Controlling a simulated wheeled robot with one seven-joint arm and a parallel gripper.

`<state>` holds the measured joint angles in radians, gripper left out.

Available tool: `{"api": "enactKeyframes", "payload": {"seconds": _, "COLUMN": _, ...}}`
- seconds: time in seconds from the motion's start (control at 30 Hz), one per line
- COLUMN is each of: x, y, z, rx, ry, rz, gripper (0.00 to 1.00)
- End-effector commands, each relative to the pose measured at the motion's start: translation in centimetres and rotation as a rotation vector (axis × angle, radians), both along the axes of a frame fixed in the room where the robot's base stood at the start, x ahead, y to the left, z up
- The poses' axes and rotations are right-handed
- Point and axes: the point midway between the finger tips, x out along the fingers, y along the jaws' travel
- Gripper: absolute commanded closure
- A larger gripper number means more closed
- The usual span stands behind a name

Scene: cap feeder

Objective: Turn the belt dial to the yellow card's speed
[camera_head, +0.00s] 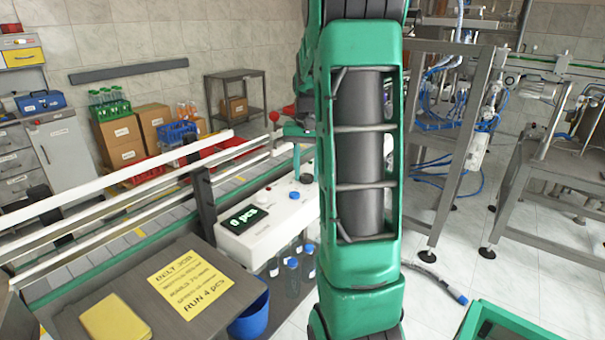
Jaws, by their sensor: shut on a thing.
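The yellow card (190,284) lies on a grey tabletop at the lower left. Its large print reads "BELT JOB" and "RUN 4 pcs"; the smaller lines between are hard to read. The white control box (262,228) stands beside the conveyor, with a dark display (243,219) reading "0 pcs". The dial's pointer and scale cannot be made out.
White conveyor rails (110,206) run along the left. Bottles with blue caps (292,272) and a blue bucket (250,318) stand below the box. A yellow pad (114,319) lies near the card.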

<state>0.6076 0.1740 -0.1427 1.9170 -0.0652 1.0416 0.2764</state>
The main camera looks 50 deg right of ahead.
Motion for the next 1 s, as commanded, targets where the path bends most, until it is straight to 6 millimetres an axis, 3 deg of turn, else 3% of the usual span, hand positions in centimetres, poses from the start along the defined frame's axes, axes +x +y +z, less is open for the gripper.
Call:
{"api": "enactKeyframes", "payload": {"seconds": 0.5, "x": 0.15, "y": 0.24, "z": 0.0, "rx": 0.002, "ry": 0.0, "rz": -0.396, "gripper": 0.89}}
{"api": "enactKeyframes", "payload": {"seconds": 1.0, "x": 0.24, "y": 0.32, "z": 0.0, "rx": 0.002, "ry": -0.001, "rz": -0.516, "gripper": 0.89}}
